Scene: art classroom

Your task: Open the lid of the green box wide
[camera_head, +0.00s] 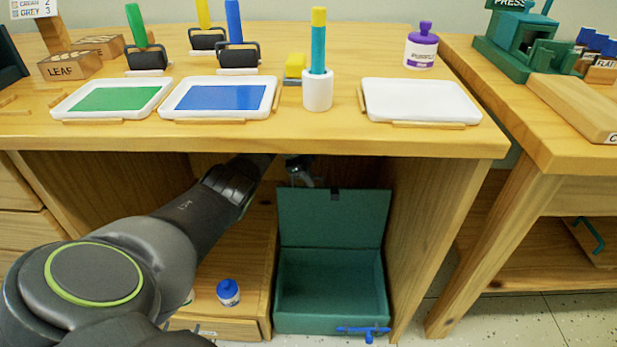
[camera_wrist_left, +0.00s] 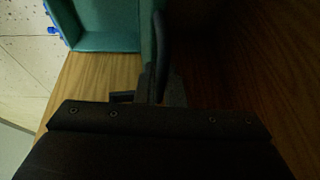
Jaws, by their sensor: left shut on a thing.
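The green box (camera_head: 331,322) stands in the open space under the table. Its lid (camera_head: 333,215) is raised, standing roughly upright at the back, and the visible inside looks empty. My left gripper (camera_head: 301,176) reaches in under the tabletop and is shut on the lid near its upper left edge; the tabletop and dimness partly hide it. In the left wrist view, a dark finger (camera_wrist_left: 162,55) lies against the green lid (camera_wrist_left: 148,35), with part of the box (camera_wrist_left: 105,43) at top left. My right gripper is not in view.
The tabletop edge (camera_head: 270,142) hangs over the box. A wooden panel (camera_head: 432,220) stands close on its right. A blue-capped jar (camera_head: 228,292) sits on a wooden ledge to its left. Paint trays (camera_head: 420,121) and tools fill the table above.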

